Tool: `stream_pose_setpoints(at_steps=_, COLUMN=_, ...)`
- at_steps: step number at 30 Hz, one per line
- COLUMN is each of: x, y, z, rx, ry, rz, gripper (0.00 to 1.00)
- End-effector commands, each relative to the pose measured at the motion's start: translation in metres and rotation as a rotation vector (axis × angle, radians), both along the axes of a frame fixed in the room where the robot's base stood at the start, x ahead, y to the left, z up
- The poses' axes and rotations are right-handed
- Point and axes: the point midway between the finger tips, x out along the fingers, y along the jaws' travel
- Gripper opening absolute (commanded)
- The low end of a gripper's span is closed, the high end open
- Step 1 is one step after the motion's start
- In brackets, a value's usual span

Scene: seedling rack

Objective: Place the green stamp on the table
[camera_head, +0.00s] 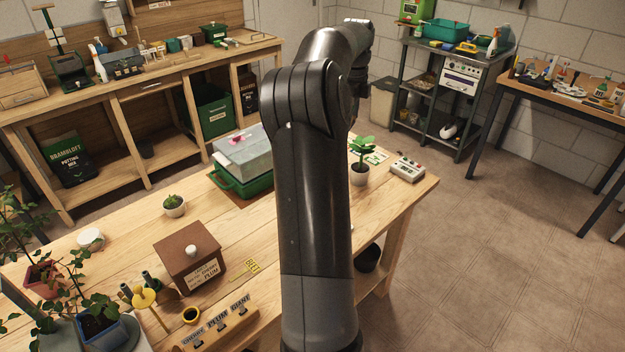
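I cannot pick out the green stamp with certainty. Small dark green upright pieces (149,281) stand at the lower left of the near wooden table (115,262), by a yellow round-topped piece (144,298); whether one is the stamp is too small to tell. A taller green device with an upright handle (66,70) stands on the back bench. My arm rises through the middle of the view and bends away at the top. My gripper is not visible, so what it holds cannot be seen.
The table bears a brown box (190,262), a label rack (222,325), a green tray with clear lid (245,160), potted plants (360,175), a small device (407,168) and a yellow BEET label (252,266). Bare wood shows around the small pot (174,206).

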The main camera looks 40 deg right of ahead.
Motion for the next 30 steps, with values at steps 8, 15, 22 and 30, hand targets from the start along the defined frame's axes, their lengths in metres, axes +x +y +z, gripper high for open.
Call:
stream_pose_setpoints(at_steps=8, x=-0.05, y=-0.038, z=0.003, rx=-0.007, ry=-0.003, rz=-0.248, gripper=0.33)
stream_pose_setpoints(at_steps=15, x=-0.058, y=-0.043, z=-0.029, rx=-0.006, ry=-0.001, rz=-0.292, gripper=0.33)
stream_pose_setpoints(at_steps=22, x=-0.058, y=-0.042, z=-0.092, rx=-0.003, ry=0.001, rz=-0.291, gripper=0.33)
stream_pose_setpoints(at_steps=30, x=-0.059, y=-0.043, z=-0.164, rx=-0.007, ry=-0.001, rz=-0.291, gripper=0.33)
